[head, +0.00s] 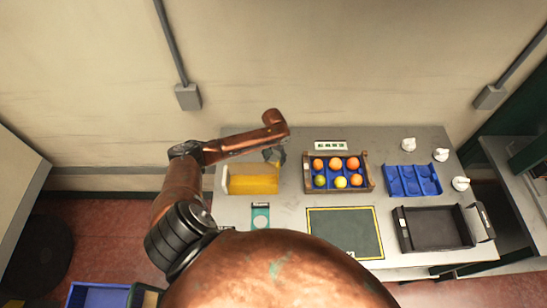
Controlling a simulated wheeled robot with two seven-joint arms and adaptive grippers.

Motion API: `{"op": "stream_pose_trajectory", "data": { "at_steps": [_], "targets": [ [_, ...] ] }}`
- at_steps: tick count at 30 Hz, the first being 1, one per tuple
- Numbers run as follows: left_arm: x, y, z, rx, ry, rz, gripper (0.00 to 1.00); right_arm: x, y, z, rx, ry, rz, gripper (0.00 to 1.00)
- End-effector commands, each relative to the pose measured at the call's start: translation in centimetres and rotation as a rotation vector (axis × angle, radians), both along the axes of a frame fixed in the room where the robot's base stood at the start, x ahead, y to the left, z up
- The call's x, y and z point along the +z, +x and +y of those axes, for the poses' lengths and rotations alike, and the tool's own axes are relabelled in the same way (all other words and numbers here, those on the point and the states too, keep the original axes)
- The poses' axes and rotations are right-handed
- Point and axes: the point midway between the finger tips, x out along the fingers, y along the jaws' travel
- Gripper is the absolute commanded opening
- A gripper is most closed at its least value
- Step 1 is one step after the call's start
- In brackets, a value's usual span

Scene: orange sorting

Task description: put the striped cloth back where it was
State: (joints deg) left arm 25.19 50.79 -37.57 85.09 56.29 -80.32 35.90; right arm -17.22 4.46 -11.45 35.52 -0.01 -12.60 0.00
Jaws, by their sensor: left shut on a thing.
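I cannot make out a striped cloth anywhere in the head view. Whether the gripper touches the yellow thing I cannot tell. My right gripper is not in view.
The grey table (290,215) holds a wooden crate (367,178) of orange, yellow and green fruit, a blue compartment tray (412,181), a black tray (432,230), a yellow-edged dark mat (345,232) and a teal card (260,217). Small white items (440,155) stand at right.

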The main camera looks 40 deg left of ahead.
Motion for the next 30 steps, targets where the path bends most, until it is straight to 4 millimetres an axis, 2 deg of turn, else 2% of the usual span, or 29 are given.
{"op": "stream_pose_trajectory", "data": {
  "at_steps": [1, 2, 10, 17, 23, 30],
  "targets": [
    [0.0, -0.01, -0.01, 0.0, 0.0, 0.0, 0.3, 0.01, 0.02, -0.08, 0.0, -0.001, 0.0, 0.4],
    [0.0, -0.01, -0.01, 0.0, 0.0, 0.0, 0.55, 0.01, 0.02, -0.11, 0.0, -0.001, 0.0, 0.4],
    [0.01, -0.02, -0.02, 0.0, 0.0, 0.0, 0.73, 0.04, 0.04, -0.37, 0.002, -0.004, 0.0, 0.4],
    [0.0, -0.02, -0.03, 0.0, 0.0, 0.001, 0.75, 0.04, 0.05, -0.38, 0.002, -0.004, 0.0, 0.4],
    [0.01, -0.02, -0.02, 0.0, 0.0, 0.001, 0.89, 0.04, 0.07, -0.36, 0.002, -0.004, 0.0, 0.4],
    [0.01, 0.0, -0.03, 0.0, 0.0, 0.0, 0.89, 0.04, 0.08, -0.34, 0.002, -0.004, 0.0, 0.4]
  ]
}}
